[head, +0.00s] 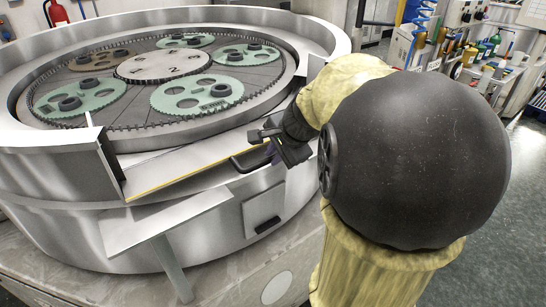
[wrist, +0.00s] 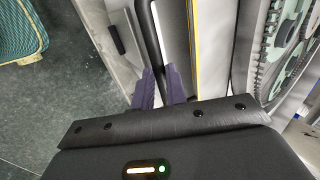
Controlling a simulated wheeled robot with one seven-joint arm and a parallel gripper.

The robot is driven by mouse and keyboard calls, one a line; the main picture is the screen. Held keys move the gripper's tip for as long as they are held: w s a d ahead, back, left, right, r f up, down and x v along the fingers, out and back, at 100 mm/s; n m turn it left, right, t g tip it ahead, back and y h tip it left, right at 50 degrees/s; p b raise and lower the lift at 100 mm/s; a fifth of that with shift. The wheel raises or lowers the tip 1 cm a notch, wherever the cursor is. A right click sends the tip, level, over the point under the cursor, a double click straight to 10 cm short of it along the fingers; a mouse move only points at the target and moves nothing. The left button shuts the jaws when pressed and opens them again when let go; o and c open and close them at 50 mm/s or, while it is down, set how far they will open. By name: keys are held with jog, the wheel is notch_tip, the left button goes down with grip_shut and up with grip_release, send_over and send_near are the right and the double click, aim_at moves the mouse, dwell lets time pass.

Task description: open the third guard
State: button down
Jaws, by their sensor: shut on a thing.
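A metal guard (head: 165,178) with a yellow edge sits in a gap in the near wall of the round lapping machine (head: 60,190). It appears tilted rather than upright; the exact angle is hard to tell. A black bar handle (head: 246,162) is on the guard's outer side. My gripper (head: 270,150) is shut on this handle near its right end. In the wrist view the purple fingers of my gripper (wrist: 160,85) stand on either side of the black handle (wrist: 152,35), and the guard's yellow edge (wrist: 195,45) runs alongside. My arm hides the wall right of the guard.
Inside the machine are a toothed ring, several green carriers (head: 196,94), a brown one (head: 100,60) and a numbered centre plate (head: 162,66). A metal shelf (head: 165,222) on a leg juts out below the guard. A cluttered bench (head: 480,50) stands back right; floor at right is clear.

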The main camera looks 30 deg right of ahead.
jog(key=shift+s+f+b, duration=0.2)
jog(key=shift+f+b, duration=0.1)
jog(key=shift+f, duration=0.1)
jog(key=shift+d, duration=0.1)
jog(key=c, duration=1.7)
grip_release()
jog(key=o, duration=0.3)
jog(key=shift+s+r, duration=0.2)
jog(key=shift+s, duration=0.05)
jog(key=shift+w, duration=0.1)
jog(key=p+v, duration=0.1)
jog(key=v, duration=1.6)
jog(key=shift+s+p, duration=0.3)
jog(key=shift+p, duration=0.05)
